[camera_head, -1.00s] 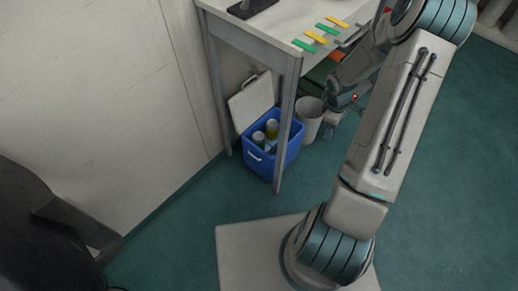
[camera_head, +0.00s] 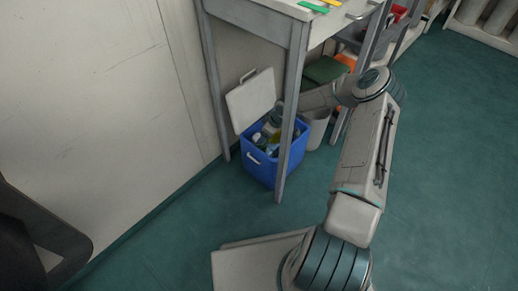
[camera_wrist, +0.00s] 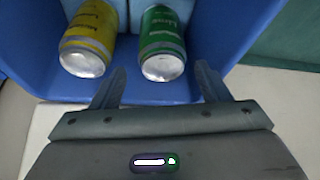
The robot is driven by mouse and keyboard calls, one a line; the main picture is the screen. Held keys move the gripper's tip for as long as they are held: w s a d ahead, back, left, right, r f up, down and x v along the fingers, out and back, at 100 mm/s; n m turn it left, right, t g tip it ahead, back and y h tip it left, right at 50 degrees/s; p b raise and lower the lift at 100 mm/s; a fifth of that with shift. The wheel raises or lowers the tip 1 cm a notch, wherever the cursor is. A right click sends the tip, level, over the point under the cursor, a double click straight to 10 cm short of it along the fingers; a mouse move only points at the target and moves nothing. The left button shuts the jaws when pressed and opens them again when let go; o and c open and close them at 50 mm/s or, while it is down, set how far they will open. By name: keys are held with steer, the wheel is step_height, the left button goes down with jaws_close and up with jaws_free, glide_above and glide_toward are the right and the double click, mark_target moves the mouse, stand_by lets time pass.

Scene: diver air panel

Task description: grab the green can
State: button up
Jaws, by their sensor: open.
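The green can (camera_wrist: 163,45) lies in the blue cooler (camera_head: 258,167), its silver end towards the wrist camera. My gripper (camera_wrist: 161,76) is open and empty. In the wrist view its two fingers stand apart, one to each side of the green can's near end, and I see no contact. A yellow can (camera_wrist: 88,38) lies just left of the green one, near the left finger. The cooler also shows as blue walls in the wrist view (camera_wrist: 225,30). In the head view my arm's end is at the cooler, and the green can is hard to make out.
The cooler's white lid (camera_head: 250,100) stands open behind it. A table leg (camera_head: 292,110) rises close in front of the cooler, under the table (camera_head: 255,20). A pale bin (camera_head: 318,128) stands to the right. The green floor (camera_head: 450,170) at right is clear.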

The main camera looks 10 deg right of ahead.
steer(key=shift+b+x, duration=1.8)
steer(key=shift+x, duration=1.75)
steer(key=shift+a+r, duration=0.15)
steer(key=c, duration=1)
steer(key=shift+o, duration=0.2)
steer(key=shift+r, duration=0.1)
